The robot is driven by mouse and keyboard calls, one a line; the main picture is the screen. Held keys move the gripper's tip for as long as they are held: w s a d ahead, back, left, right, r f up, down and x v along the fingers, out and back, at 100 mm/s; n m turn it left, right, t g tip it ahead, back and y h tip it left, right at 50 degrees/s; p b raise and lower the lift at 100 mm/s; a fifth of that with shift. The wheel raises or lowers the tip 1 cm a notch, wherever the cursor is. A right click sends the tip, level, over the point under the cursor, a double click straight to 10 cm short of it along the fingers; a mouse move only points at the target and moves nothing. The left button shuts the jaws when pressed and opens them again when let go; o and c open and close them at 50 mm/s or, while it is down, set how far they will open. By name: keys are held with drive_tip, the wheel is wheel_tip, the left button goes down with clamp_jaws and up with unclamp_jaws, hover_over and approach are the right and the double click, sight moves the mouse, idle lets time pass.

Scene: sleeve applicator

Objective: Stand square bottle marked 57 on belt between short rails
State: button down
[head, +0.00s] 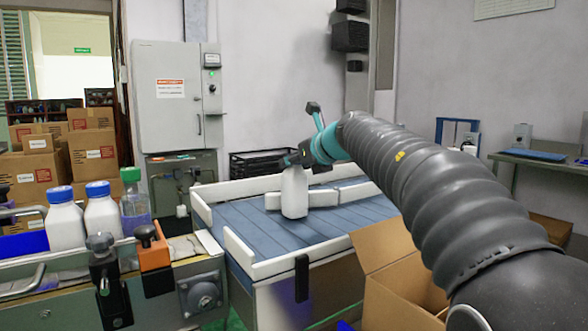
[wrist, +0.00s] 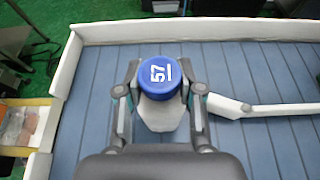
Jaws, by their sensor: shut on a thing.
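The square bottle marked 57 is white in the head view (head: 294,192), and its blue cap with the number 57 shows in the wrist view (wrist: 160,76). My gripper is shut around its upper part, with one finger on each side of the cap (wrist: 160,88). The bottle is upright over the blue slatted belt (head: 255,222); whether its base touches is unclear. In the wrist view one rail (wrist: 285,109) lies right of my gripper; the other is not visible.
White walls (head: 226,248) edge the belt. Two blue-capped white bottles (head: 103,215) and a green-capped bottle (head: 135,200) stand on the left bench. An open cardboard box (head: 385,250) is at the front right, below my arm. A grey cabinet (head: 170,100) stands behind.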

drive_tip(key=shift+f, duration=0.3)
drive_tip(key=c, duration=1.1)
unclamp_jaws()
drive_tip(key=shift+f, duration=0.1)
drive_tip(key=o, duration=0.4)
